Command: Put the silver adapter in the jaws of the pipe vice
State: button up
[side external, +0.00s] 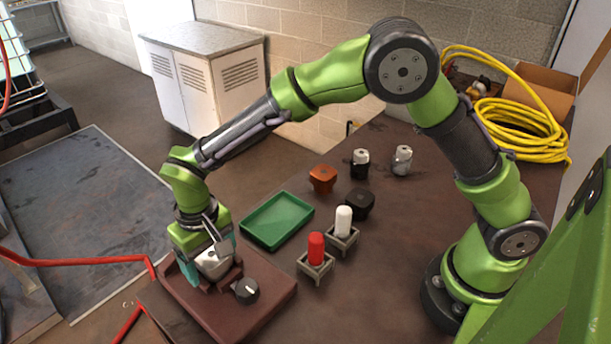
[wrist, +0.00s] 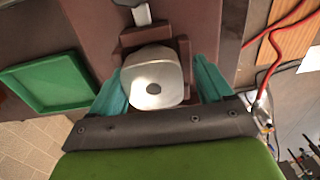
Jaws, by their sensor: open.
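The silver adapter (side external: 212,264), a rounded square block with a hole in its top, sits at the jaws of the brown pipe vice (side external: 262,303). In the wrist view the adapter (wrist: 152,78) lies against the brown jaw blocks (wrist: 146,36). My gripper (side external: 213,266) is down over the vice with its teal fingers on either side of the adapter. In the wrist view my gripper (wrist: 160,82) is open, with a gap visible at the right finger. The adapter's underside is hidden.
A green tray (side external: 277,221) stands behind the vice. Red (side external: 316,249) and white (side external: 343,222) cylinders stand in small grey holders. Orange (side external: 322,178) and black (side external: 359,203) blocks, and black (side external: 361,163) and silver (side external: 402,160) cylinders, stand farther back. A yellow hose (side external: 515,130) lies at back right.

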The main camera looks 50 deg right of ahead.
aim_at(213, 253)
jog(key=shift+w+d+f, duration=0.1)
jog(key=shift+d+f, duration=0.6)
notch_tip(213, 253, up, 13)
jog(key=s+d+r+t+y, duration=0.1)
jog(key=s+d+r, duration=0.1)
jog(key=d+r, duration=0.4)
jog(key=s+d+r+m+t, duration=0.1)
jog(key=s+d+m+t, duration=0.3)
jog(key=s+d, duration=0.9)
jog(key=d+t, duration=0.2)
jog(key=d, duration=0.1)
jog(key=shift+s+d+r+y, duration=0.25)
jog(key=shift+s+d+y, duration=0.05)
jog(key=shift+s+y, duration=0.1)
